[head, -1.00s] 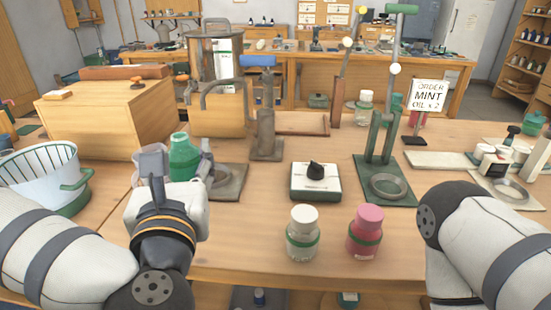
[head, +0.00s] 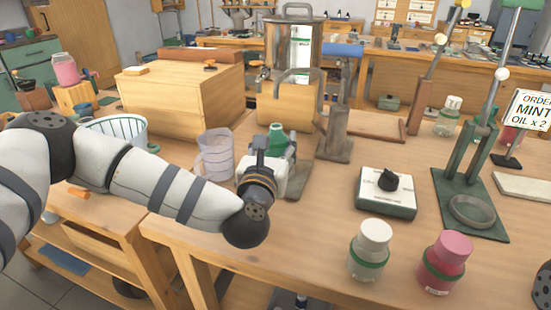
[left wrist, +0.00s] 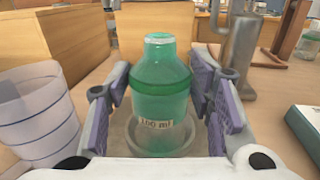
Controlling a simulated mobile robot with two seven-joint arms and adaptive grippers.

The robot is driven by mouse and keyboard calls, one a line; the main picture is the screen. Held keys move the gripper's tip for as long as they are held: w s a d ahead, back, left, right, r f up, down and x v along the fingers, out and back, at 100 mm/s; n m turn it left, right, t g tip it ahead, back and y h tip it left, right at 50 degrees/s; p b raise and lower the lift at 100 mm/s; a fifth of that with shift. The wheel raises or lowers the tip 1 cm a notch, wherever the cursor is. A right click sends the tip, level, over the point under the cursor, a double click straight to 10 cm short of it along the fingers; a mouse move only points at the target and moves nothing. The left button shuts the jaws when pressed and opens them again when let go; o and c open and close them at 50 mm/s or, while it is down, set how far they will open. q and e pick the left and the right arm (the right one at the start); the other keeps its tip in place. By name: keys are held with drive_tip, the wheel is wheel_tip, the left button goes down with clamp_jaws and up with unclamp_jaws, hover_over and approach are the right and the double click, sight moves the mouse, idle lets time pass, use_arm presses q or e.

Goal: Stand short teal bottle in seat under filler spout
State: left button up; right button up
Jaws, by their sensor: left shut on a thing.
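The short teal bottle (head: 276,140) is upright in my left gripper (head: 262,160), with its lower part hidden by the gripper in the head view. In the left wrist view the bottle (left wrist: 158,75) stands between the purple-padded fingers of the left gripper (left wrist: 162,98), which is shut on it. A pale round seat rim (left wrist: 120,135) shows around the bottle's base there; I cannot tell whether the base touches it. The seat's grey plate (head: 301,182) shows right of the gripper. The tank with the curved metal spout (head: 300,77) is behind. My right gripper is out of view.
A clear measuring jug (head: 215,155) stands close left of the left gripper. A dial box (head: 386,192), a white-capped jar (head: 369,250) and a pink jar (head: 443,262) stand farther right.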

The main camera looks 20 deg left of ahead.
use_arm(q)
wheel_tip(320, 180, down, 3)
drive_tip(key=shift+w+f, duration=0.15)
drive_tip(key=shift+f, duration=0.05)
drive_tip(key=shift+f, duration=0.25)
drive_tip(key=o, duration=1.3)
drive_tip(key=shift+r, duration=0.35)
drive_tip(key=s, duration=0.4)
drive_tip(key=s+d, duration=0.1)
drive_tip(key=s, duration=0.7)
drive_tip(key=shift+d+f, duration=0.15)
